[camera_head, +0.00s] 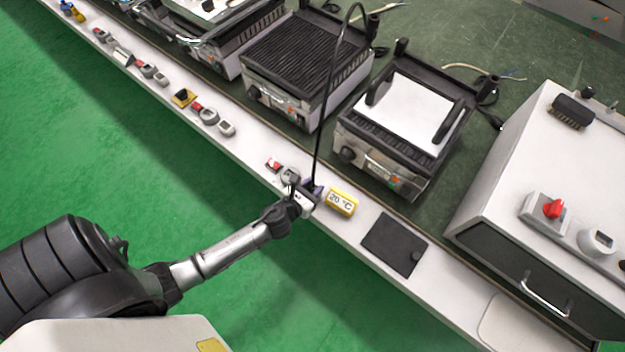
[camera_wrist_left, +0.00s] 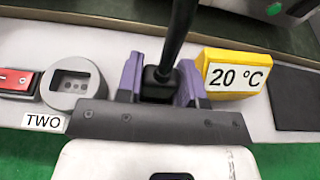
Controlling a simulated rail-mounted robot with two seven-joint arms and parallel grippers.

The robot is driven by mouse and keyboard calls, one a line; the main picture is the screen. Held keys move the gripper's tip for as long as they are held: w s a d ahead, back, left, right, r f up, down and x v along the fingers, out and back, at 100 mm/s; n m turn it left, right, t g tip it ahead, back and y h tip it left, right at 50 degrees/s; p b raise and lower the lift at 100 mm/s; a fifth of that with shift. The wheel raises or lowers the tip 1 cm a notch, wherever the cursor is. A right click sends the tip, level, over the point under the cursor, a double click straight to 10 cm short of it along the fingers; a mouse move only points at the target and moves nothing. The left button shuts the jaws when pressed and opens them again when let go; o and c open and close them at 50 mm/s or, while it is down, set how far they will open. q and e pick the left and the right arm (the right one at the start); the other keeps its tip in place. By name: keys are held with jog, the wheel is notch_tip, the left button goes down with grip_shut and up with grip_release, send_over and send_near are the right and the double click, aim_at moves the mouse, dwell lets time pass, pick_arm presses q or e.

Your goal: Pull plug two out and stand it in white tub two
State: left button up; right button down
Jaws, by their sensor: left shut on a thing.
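My left gripper (camera_head: 309,187) is at the white shelf's front strip, beside the yellow block. In the left wrist view its purple fingers (camera_wrist_left: 160,82) are shut on the black plug (camera_wrist_left: 160,88). The plug's black cable (camera_head: 326,95) rises steeply from it and arches over toward the back. Just left of the plug is the round grey socket (camera_wrist_left: 72,83), with bare holes and a "TWO" label (camera_wrist_left: 43,122). The plug is out of it. The plug's lower end is hidden by the gripper. I cannot make out white tub two. My right gripper is not in view.
A yellow "20 °C" block (camera_head: 342,201) stands close right of the gripper. A red switch (camera_head: 273,164) is left of the socket. A dark flat pad (camera_head: 394,244) lies further right. Grills (camera_head: 306,62) and a white-plated grill (camera_head: 405,110) stand behind.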

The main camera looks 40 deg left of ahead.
pick_arm(q)
jog(key=shift+f, duration=0.15)
jog(key=o, duration=1)
jog(key=shift+s, duration=0.2)
jog(key=p+v, duration=0.1)
jog(key=v, duration=1.2)
jog(key=shift+s+r+p, duration=0.2)
jog(key=shift+r+p, duration=0.05)
jog(key=shift+p, duration=0.05)
jog(key=shift+d, duration=0.1)
